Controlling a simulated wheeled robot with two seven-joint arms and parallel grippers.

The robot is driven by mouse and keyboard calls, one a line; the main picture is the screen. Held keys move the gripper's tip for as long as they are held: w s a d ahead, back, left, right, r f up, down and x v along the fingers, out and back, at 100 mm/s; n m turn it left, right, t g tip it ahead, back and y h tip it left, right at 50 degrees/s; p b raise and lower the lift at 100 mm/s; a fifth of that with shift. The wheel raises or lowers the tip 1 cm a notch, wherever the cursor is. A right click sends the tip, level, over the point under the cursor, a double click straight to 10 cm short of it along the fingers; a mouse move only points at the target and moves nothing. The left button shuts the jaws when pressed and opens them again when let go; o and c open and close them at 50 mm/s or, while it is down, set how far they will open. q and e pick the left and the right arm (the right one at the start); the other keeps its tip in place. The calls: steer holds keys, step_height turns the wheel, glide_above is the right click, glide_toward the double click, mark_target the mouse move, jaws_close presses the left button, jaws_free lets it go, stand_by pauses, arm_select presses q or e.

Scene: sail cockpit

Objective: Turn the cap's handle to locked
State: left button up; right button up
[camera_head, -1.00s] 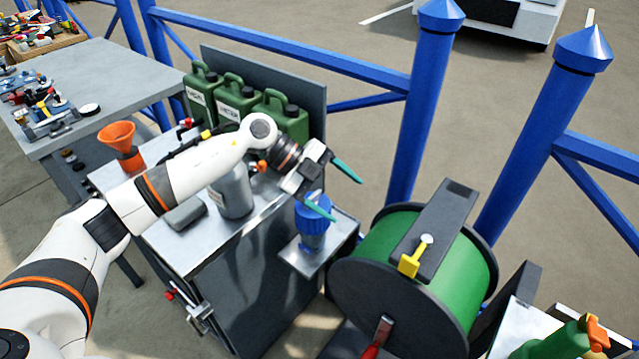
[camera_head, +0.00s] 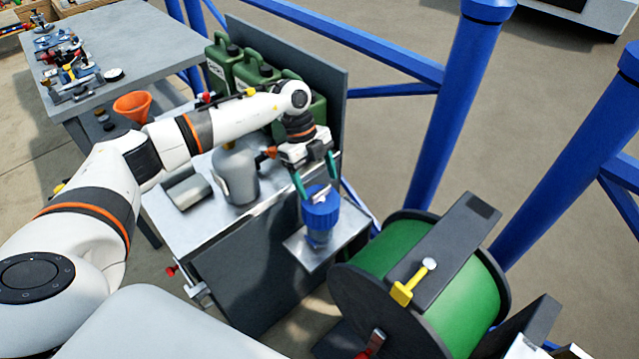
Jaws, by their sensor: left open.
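I cannot tell whether a finger touches the cap. My right gripper is not in view.
A grey bottle (camera_head: 236,176), an orange funnel (camera_head: 133,106) and green canisters (camera_head: 255,75) stand left of the cap. A green hose reel (camera_head: 440,275) with a yellow handle stands close at right. Blue railing posts (camera_head: 452,110) rise behind.

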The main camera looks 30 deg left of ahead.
mark_target(321, 195)
arm_select(q)
steer(key=shift+x, duration=0.95)
steer(key=shift+d+f, duration=0.1)
steer(key=shift+f, duration=0.15)
steer(key=shift+c, duration=0.9)
steer(key=c, duration=0.8)
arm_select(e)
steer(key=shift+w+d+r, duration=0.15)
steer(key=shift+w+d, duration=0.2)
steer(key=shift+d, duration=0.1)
